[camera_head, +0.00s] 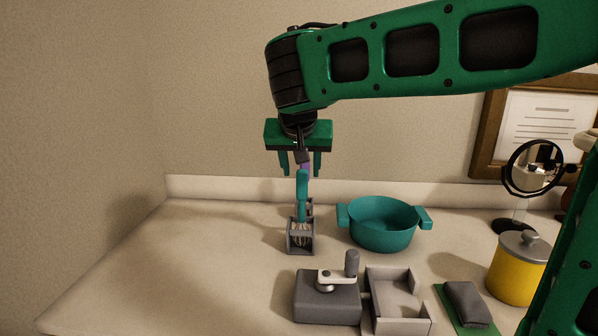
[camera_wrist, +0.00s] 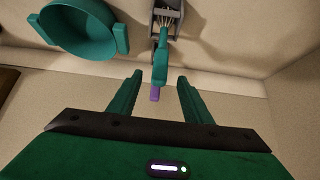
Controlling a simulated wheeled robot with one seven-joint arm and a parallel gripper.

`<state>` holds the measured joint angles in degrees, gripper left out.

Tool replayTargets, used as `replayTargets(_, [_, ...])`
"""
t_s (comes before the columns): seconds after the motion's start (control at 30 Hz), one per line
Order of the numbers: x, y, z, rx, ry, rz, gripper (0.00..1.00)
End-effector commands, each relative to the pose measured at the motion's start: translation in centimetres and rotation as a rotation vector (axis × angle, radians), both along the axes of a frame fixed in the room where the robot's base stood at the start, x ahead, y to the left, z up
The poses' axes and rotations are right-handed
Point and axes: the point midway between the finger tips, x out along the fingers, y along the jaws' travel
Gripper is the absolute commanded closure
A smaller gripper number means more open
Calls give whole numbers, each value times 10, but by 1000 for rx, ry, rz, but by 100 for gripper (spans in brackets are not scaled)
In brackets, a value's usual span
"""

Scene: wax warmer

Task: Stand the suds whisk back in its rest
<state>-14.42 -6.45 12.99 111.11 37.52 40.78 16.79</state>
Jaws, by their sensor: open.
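The suds whisk (camera_head: 302,196) has a teal handle with a purple end and pale wires. It stands nearly upright, wires down, in a small grey rest (camera_head: 290,244) at the back of the counter. In the wrist view the whisk (camera_wrist: 160,62) points from the rest (camera_wrist: 178,20) toward my gripper. My gripper (camera_head: 301,173) is open above the whisk. In the wrist view the purple end shows between the open fingers (camera_wrist: 160,77), with gaps on both sides. Whether the wires touch the rest's floor is hard to tell.
A teal two-handled pot (camera_head: 383,235) stands right of the rest. In front are a grey box with a crank (camera_head: 327,300) and an open grey tray (camera_head: 405,324). A yellow canister (camera_head: 515,275) and round mirror (camera_head: 533,168) stand farther right. The counter's left side is clear.

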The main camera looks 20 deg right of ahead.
Motion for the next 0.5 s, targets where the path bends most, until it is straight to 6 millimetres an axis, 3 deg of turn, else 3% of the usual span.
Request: replayTargets(0.5, [-10,5,14,0,-1,1,55])
